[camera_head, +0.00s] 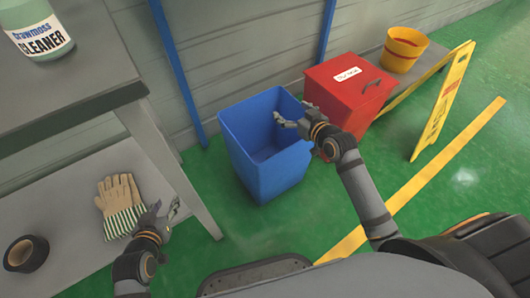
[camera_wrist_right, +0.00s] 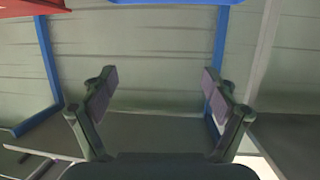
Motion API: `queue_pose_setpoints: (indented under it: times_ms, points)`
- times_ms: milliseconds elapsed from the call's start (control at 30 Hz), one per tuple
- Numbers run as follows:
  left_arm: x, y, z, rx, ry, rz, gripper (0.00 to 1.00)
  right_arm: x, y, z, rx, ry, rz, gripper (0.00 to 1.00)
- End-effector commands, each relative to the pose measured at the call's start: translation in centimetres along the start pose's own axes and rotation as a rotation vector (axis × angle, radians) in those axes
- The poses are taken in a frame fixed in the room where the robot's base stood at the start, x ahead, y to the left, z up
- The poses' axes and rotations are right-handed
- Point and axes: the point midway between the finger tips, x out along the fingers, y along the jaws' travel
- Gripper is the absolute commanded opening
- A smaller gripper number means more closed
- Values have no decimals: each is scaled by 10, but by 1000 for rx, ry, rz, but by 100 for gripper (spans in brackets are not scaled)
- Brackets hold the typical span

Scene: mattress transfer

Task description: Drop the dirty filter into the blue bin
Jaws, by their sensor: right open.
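The blue bin (camera_head: 247,153) stands on the green floor against the grey wall, its open top facing up. The part of its inside that I can see looks empty; my right gripper and the near walls hide some of it. My right gripper (camera_head: 289,118) is over the right side of the bin. In the right wrist view its fingers (camera_wrist_right: 159,88) are spread apart with nothing between them. My left gripper (camera_head: 166,210) is at the lower left by the shelf, its fingers apart and empty. I see no dirty filter in either view.
A red box (camera_head: 340,90) stands right of the bin, with a yellow bucket (camera_head: 403,50) and a yellow floor sign (camera_head: 443,100) beyond. At left, a grey table holds a cleaner bottle (camera_head: 38,30); its lower shelf holds gloves (camera_head: 121,203) and black tape (camera_head: 26,253).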

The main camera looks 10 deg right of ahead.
Motion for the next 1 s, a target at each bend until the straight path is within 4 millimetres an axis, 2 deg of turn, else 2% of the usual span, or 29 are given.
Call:
queue_pose_setpoints:
  times_ms: [100,233,1000]
  points:
    - [0,0,0,0,0,0,40,-16,1,1,-5,-2,2,87]
    - [0,0,0,0,0,0,40,-23,0,0,-2,0,0,87]
    - [0,0,0,0,0,0,40,-23,0,0,0,0,0,87]
